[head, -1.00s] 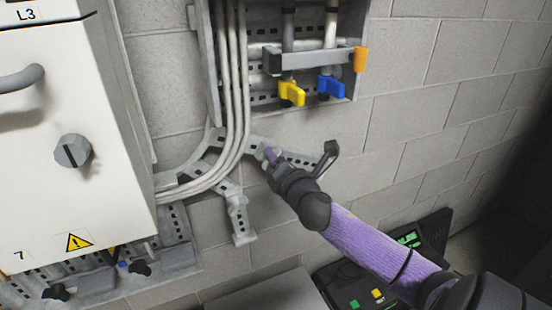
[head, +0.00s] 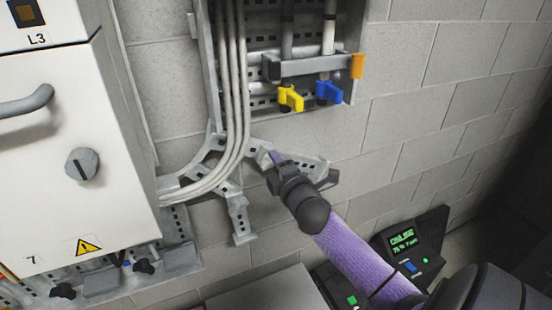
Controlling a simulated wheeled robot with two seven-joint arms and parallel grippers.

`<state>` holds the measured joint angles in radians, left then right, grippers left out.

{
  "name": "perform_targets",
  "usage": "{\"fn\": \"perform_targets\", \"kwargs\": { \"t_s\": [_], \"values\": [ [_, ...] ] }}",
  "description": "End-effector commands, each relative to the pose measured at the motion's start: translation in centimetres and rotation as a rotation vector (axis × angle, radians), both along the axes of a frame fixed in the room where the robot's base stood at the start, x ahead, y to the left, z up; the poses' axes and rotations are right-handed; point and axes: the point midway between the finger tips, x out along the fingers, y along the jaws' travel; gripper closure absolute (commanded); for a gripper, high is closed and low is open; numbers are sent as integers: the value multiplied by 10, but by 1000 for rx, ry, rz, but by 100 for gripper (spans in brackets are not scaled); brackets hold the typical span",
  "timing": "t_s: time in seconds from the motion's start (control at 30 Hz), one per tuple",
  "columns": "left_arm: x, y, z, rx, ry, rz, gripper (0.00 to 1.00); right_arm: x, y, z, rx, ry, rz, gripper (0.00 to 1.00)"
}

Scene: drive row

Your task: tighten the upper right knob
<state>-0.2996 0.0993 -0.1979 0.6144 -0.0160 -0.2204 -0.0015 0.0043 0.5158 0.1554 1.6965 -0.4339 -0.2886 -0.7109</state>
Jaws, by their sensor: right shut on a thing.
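My right gripper (head: 272,163) reaches in from the lower right to the grey slotted bracket (head: 238,212) on the wall. Its jaws are shut at the bracket's upper right arm, on what I take to be the upper right knob. The knob itself is hidden behind the fingers and dark wrist, so its seating cannot be seen. A dark part beside the wrist sticks out to the right, in front of the bracket arm's end. My left gripper is not in view.
A white cabinet (head: 50,160) with a grey rotary switch (head: 82,164) stands left. Pale cables (head: 233,80) curve past the bracket. Yellow (head: 290,98) and blue (head: 328,91) valve handles are above. A console (head: 412,245) stands lower right. Bare wall lies right of my wrist.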

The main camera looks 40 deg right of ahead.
Motion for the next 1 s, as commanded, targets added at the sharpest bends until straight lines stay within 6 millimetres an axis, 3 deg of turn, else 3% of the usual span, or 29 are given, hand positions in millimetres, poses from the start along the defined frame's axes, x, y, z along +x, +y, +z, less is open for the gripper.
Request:
{"fn": "perform_targets", "kwargs": {
  "t_s": [0.6,1.0],
  "values": [
    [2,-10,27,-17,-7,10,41,0,1,-3,551,-172,-2,100],
    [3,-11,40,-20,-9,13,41,0,2,-6,813,-254,-3,100]
  ]
}}
